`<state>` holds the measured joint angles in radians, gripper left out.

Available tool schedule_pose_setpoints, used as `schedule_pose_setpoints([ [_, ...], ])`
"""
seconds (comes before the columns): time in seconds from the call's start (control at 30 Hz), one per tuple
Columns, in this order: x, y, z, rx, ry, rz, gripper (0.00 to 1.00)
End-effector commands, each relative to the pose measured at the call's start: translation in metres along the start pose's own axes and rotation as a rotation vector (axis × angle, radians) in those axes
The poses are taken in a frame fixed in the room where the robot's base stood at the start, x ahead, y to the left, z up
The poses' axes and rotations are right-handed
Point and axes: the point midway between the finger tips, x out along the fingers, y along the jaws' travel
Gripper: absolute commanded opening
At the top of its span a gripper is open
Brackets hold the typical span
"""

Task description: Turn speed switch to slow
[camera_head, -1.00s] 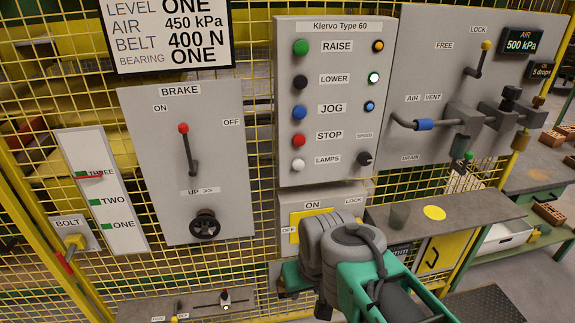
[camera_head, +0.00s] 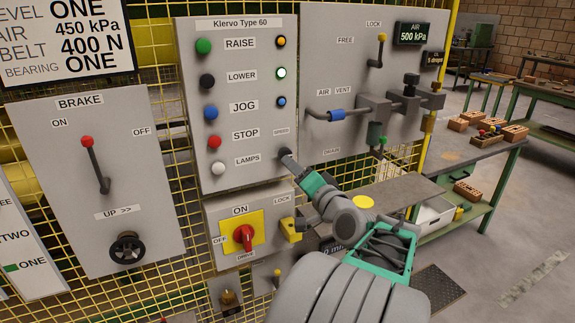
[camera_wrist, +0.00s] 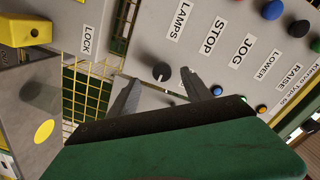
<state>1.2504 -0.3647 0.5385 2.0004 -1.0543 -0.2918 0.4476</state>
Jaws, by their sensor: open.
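The speed switch is a small black knob (camera_wrist: 162,71) with a pale pointer mark. It sits at the lower right of the grey Klervo Type 60 panel (camera_head: 240,172), below the SPEED label (camera_head: 282,131). My gripper (camera_head: 288,160) reaches up to this corner and largely hides the knob in the head view. In the wrist view my gripper (camera_wrist: 163,84) is open and empty, with one finger on each side of the knob's line. The knob shows just beyond the fingertips. I cannot tell whether they touch it or read its setting.
The LAMPS button (camera_head: 217,169) and STOP button (camera_head: 213,141) are left of the knob. Below is the red drive switch (camera_head: 243,236) on yellow, with a yellow lock (camera_head: 291,229) beside it. The air vent valve (camera_head: 374,108) is on the panel to the right.

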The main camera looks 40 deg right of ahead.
Motion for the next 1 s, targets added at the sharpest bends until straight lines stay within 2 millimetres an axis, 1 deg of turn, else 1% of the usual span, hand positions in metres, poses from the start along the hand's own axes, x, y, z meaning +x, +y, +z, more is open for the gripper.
schedule_pose_setpoints([
  [0.03,-0.002,0.002,-0.009,0.015,0.026,-0.009,0.57],
  [0.13,0.006,0.0,-0.014,0.024,0.035,-0.018,0.57],
  [0.4,0.057,-0.002,-0.015,0.021,0.031,-0.017,0.57],
  [0.5,0.069,-0.001,-0.015,0.02,0.033,-0.016,0.57],
  [0.6,0.073,-0.001,-0.015,0.019,0.035,-0.015,0.57],
  [0.8,0.073,0.0,-0.015,0.018,0.035,-0.015,0.57],
  [1.0,0.073,0.0,-0.015,0.018,0.035,-0.015,0.41],
])
